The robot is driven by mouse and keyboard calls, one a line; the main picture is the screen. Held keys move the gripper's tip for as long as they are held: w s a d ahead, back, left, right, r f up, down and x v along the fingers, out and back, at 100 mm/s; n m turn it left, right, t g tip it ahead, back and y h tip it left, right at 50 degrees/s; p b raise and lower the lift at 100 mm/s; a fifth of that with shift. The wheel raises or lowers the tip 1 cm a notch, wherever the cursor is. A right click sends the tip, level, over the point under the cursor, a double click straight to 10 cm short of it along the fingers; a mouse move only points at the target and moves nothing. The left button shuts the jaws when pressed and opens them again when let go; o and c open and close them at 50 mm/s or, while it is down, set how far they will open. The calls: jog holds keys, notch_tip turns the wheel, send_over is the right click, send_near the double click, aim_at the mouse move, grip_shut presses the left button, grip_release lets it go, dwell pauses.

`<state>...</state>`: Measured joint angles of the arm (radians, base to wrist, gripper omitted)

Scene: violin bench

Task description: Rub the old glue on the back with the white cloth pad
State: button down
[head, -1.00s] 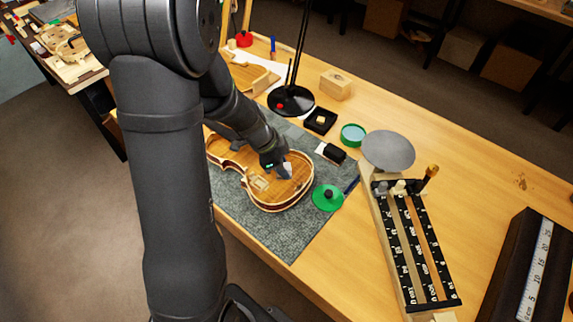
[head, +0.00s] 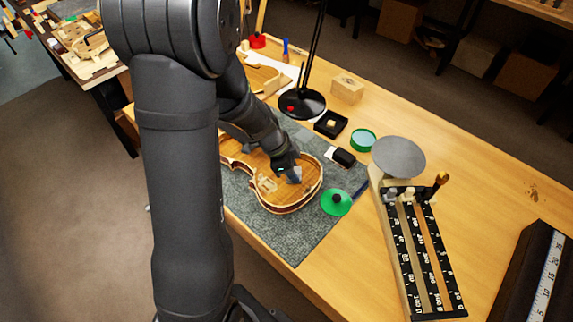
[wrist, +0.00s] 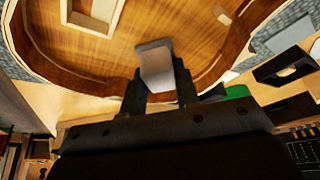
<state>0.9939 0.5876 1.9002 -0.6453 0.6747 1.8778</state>
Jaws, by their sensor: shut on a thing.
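The open violin body (head: 290,203) lies on the grey mat, its hollow inside facing up; it also shows in the wrist view (wrist: 205,52). My gripper (head: 287,168) is over the wide end of the body. In the wrist view my gripper (wrist: 158,85) is shut on the white cloth pad (wrist: 155,62), which looks greyish and sticks out past the fingertips. The pad (head: 294,175) is over the inside of the back; whether it touches is unclear. A small pale patch (wrist: 222,15) shows on the wood ahead of the pad; I cannot tell whether it is the old glue.
A green disc with a black knob (head: 336,202) lies right of the violin on the mat (head: 300,240). A black and white block (head: 342,157), a black tray (head: 331,124) and a lamp base (head: 302,104) stand behind. A scale rack (head: 425,250) stands at right.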

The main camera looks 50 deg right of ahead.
jog(key=shift+s, duration=0.5)
jog(key=shift+r, duration=4.1)
